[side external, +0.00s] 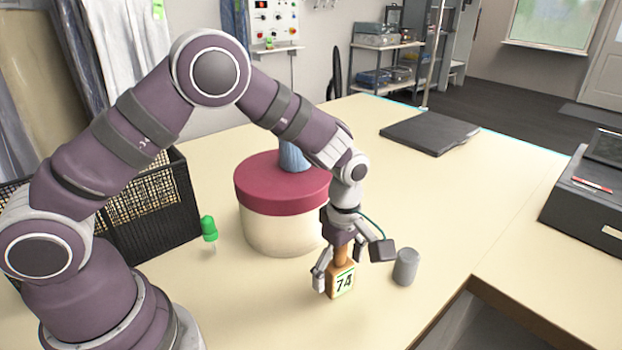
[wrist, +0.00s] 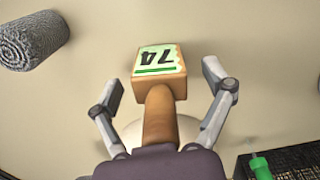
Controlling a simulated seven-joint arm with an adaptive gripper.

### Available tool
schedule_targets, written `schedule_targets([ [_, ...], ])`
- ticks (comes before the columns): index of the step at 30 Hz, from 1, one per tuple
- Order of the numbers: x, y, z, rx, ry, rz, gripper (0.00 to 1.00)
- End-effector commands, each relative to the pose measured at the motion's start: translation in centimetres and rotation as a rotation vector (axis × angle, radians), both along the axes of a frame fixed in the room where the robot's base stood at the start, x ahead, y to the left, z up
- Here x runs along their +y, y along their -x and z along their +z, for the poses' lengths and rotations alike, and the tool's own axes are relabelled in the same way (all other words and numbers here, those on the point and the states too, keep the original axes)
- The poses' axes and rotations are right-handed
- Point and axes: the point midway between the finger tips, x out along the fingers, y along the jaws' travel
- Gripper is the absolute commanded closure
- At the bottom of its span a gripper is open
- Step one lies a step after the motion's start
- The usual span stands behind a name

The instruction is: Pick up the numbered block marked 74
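The block marked 74 (side external: 342,281) is a tan wooden block with a white and green number label and a brown handle. It stands on the table in front of the round box. In the wrist view the block (wrist: 160,70) shows its label upside down, with the handle (wrist: 160,118) running toward my palm. My gripper (side external: 342,268) is low over the block, pointing down. In the wrist view my gripper (wrist: 160,88) is open, with one finger on each side of the handle and a gap on both sides.
A grey cylinder (side external: 406,267) stands just right of the block; a grey rolled cloth-like thing (wrist: 32,40) shows in the wrist view. A round box with a red lid (side external: 285,190), a green object (side external: 209,229) and a black crate (side external: 150,215) are left. A table edge (side external: 440,315) lies right.

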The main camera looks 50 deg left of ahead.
Motion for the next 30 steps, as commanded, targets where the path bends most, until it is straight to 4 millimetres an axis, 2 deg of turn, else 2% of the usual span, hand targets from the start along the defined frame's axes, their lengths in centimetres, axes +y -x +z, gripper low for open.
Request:
schedule_targets([
  [2, 0.0, 0.0, 0.0, 0.000, 0.000, 0.000, 0.30],
  [16, 0.0, 0.0, 0.0, 0.000, 0.000, 0.000, 0.90],
  [23, 0.0, -0.1, 0.5, -0.003, 0.001, 0.000, 0.90],
  [26, 0.0, -0.1, 2.4, -0.006, 0.003, -0.001, 0.90],
  [30, 0.0, -0.2, 6.2, -0.008, 0.002, 0.001, 0.90],
])
